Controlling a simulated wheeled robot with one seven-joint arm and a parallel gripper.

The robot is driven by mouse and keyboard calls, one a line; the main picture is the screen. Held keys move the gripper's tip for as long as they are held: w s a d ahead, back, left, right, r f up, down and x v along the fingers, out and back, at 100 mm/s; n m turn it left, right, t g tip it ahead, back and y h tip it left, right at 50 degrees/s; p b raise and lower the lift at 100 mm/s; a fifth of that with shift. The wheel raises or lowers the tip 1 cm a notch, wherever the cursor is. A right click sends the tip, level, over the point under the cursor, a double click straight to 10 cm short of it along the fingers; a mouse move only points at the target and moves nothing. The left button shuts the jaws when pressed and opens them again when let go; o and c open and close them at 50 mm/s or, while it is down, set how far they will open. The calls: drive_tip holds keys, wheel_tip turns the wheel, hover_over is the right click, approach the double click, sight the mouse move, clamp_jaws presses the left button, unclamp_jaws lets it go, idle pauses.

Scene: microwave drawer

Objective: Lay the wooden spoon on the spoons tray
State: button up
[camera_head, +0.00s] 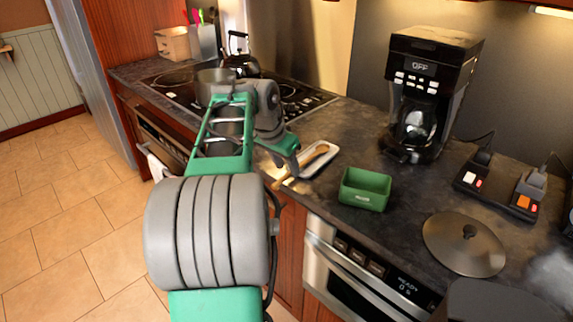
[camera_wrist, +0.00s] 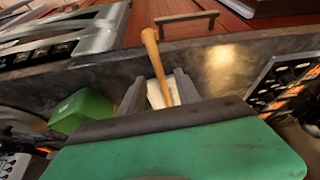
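The wooden spoon (camera_head: 309,162) lies slantwise across the white spoons tray (camera_head: 326,161) on the dark counter. Its handle end sticks out past the tray toward the counter's front edge. My gripper (camera_head: 291,168) is low beside the tray's left side, close to the spoon's handle. In the wrist view the spoon (camera_wrist: 153,52) runs between the two fingers of my gripper (camera_wrist: 160,88). The fingers stand apart, with some of the white tray (camera_wrist: 155,95) showing between them. The spoon's far end is hidden behind my gripper in that view.
A green box (camera_head: 364,189) stands right of the tray. A coffee maker (camera_head: 430,90) is behind it, and a round lid (camera_head: 464,243) lies at right. The stove (camera_head: 300,100) with a pot (camera_head: 215,84) and a kettle (camera_head: 241,62) is at back left.

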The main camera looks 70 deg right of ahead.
drive_tip(key=shift+o, duration=0.2)
drive_tip(key=o, duration=0.5)
